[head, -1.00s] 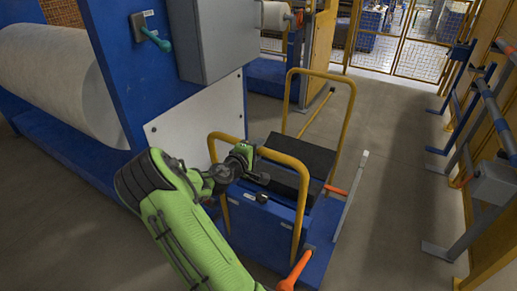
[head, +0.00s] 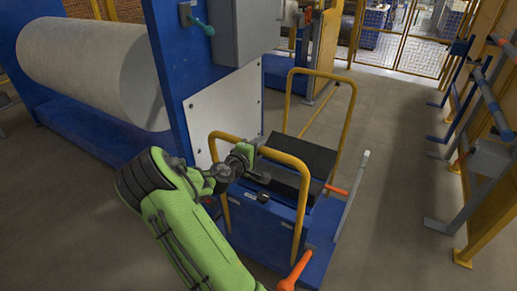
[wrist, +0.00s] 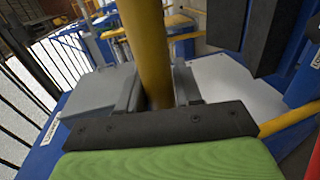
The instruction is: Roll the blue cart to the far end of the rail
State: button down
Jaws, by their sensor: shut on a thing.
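The blue cart (head: 262,228) stands in front of me in the head view, with yellow tubular handles at its near and far ends and dark blocks (head: 300,158) on top. My gripper (head: 246,158) is shut on the near yellow handle (head: 288,157). The wrist view shows the yellow bar (wrist: 146,45) between my two fingers (wrist: 155,92). I cannot make out the rail or its far end; my arm and the cart hide part of the floor.
A blue machine frame (head: 172,70) with a large white roll (head: 85,65) stands close on the left. Blue stands and yellow panels (head: 490,190) line the right. Open grey floor (head: 395,130) runs between, towards a yellow mesh fence (head: 405,50) at the back.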

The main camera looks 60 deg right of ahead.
jog(key=shift+w+a+f, duration=0.1)
jog(key=shift+w+f, duration=0.1)
jog(key=shift+f, duration=0.05)
jog(key=c, duration=0.9)
grip_release()
jog(key=shift+w, duration=0.1)
jog(key=shift+o, duration=0.2)
jog(key=p+v, duration=0.1)
jog(key=v, duration=1.4)
jog(key=shift+a+r+p, duration=0.2)
jog(key=shift+a+p, duration=0.1)
jog(key=shift+p, duration=0.05)
jog(key=shift+c, duration=0.5)
